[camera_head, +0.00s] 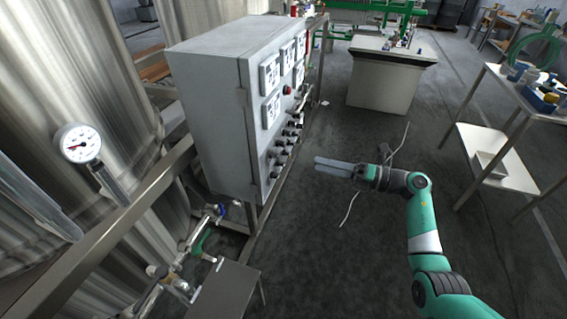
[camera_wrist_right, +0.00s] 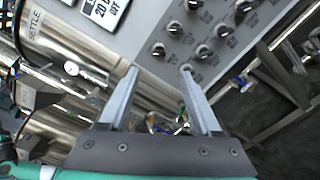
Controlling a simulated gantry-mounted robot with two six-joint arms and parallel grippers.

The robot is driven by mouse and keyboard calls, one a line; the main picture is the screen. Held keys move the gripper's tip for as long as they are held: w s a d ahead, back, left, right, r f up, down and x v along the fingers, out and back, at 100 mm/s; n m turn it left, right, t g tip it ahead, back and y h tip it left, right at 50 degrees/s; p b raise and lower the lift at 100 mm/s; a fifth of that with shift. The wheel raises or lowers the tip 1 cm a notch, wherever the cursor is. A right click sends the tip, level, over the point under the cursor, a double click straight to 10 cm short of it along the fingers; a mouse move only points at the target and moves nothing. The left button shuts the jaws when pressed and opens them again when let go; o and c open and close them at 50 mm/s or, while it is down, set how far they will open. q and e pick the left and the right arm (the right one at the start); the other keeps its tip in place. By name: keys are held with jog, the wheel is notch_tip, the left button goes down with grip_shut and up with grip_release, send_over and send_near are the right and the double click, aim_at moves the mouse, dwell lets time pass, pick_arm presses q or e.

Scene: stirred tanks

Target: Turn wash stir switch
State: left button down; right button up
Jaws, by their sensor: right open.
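The grey control cabinet (camera_head: 215,110) stands left of centre. Its panel face carries several black rotary switches (camera_head: 279,160), seen at a steep angle. In the right wrist view, the switches (camera_wrist_right: 204,51) sit in slanted rows with small labels below them. The labels are too small to read, so I cannot tell which is the wash stir switch. My right gripper (camera_head: 317,164) is open and empty, to the right of the panel's lower part, its fingers pointing at the panel. In the right wrist view its fingertips (camera_wrist_right: 160,70) are spread near the lowest switches.
Steel tanks (camera_head: 60,60) and a pressure gauge (camera_head: 79,143) are at the left. Pipes and valves (camera_head: 190,250) run below the cabinet. A white-grey bench (camera_head: 385,80) stands behind, and a shelf table (camera_head: 490,165) stands at the right. The floor between is mostly clear.

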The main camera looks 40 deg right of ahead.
aim_at(274, 155)
jog(key=b+x, duration=0.4)
jog(key=x, duration=0.7)
jog(key=shift+w+a, duration=0.2)
jog(key=shift+a, duration=0.05)
grip_shut()
